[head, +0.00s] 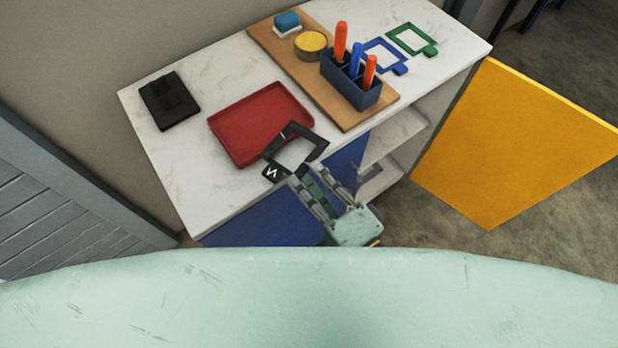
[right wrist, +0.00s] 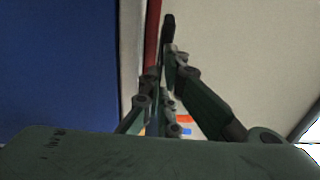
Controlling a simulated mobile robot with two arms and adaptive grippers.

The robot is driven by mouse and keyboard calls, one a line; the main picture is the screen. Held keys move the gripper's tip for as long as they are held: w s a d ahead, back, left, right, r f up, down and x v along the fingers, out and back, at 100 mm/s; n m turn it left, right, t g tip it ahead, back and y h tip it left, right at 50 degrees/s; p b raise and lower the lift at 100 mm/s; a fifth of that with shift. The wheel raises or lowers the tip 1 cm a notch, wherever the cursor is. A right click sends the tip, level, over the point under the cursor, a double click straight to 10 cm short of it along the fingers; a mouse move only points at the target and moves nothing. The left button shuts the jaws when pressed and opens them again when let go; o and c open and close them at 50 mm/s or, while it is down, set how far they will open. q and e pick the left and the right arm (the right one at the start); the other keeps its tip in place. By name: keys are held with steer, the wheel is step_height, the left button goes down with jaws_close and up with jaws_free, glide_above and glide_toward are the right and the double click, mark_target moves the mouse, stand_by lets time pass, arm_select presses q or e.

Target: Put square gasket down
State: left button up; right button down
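A black square gasket (head: 276,144), an open frame with a tab, shows in the head view over the front right corner of the red tray (head: 240,133) and the white tabletop. My right gripper (head: 297,177) reaches up from the table's front edge, with its fingertips at the tab end of the gasket. In the right wrist view the fingers (right wrist: 165,75) come close together on the black gasket (right wrist: 168,28), seen nearly edge-on. The gap under the gasket is hard to judge. My left gripper is not in view.
A black flat object (head: 170,100) lies left of the tray. A wooden board (head: 345,120) holds a dark blue holder (head: 345,88) with screwdriver-like tools, and a yellow-topped tin (head: 311,44). Blue (head: 400,68) and green (head: 430,49) frames lie behind. A yellow door (head: 505,145) stands open at right.

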steer(key=c, duration=2.5)
jaws_free()
steer(key=shift+f, duration=0.2)
steer(key=o, duration=0.5)
steer(key=shift+r+b+v, duration=0.2)
steer(key=shift+b+v, duration=1.55)
steer(key=shift+v, duration=4.25)
